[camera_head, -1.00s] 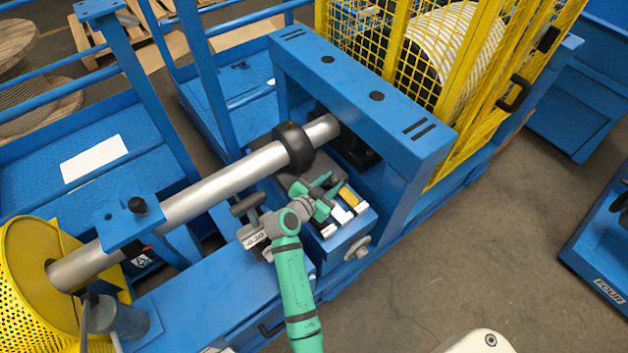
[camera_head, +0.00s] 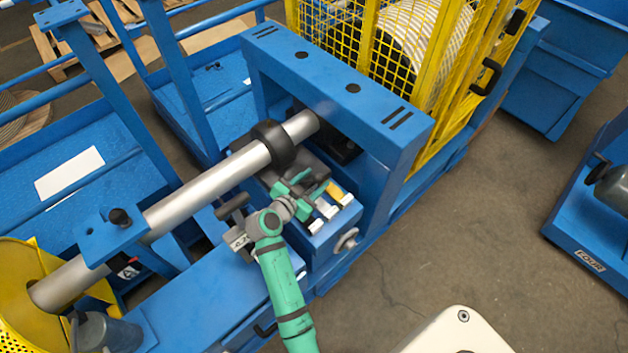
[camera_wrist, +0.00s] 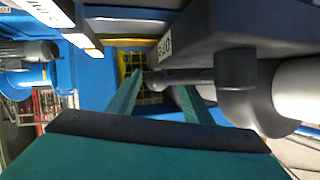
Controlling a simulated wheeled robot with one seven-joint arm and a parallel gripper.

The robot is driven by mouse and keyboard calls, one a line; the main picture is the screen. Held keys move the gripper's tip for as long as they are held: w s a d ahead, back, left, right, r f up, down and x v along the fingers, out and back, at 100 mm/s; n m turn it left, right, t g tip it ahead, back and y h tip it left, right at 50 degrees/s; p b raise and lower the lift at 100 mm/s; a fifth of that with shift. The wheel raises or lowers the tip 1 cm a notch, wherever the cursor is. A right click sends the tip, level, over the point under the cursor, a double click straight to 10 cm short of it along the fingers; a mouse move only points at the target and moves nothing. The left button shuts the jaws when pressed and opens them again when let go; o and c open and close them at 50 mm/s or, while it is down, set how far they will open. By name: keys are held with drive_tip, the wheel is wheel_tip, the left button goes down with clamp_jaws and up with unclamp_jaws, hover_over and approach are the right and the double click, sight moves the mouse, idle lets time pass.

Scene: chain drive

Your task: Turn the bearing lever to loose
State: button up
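The black bearing housing (camera_head: 272,146) sits around the steel shaft (camera_head: 205,188) in the head view. A dark lever (camera_wrist: 183,76) with a rounded tip shows in the wrist view, running sideways from a thick dark hub (camera_wrist: 236,85). My gripper (camera_head: 300,190) is beside the bearing, over the blue block with white and yellow parts. In the wrist view its two green fingers (camera_wrist: 158,88) stand apart, with the lever crossing near their tips. The lever overlaps the right fingertip, so contact is unclear. In the head view the lever is not clearly distinguishable.
A blue frame (camera_head: 345,85) rises behind the bearing, with a yellow mesh guard (camera_head: 400,50) beyond. A yellow flanged drum (camera_head: 25,285) is at lower left. White and yellow parts (camera_head: 328,208) and a handwheel (camera_head: 346,240) are close to my gripper. Floor at right is open.

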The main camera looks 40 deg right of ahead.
drive_tip(key=v, duration=1)
drive_tip(key=shift+c, duration=0.7)
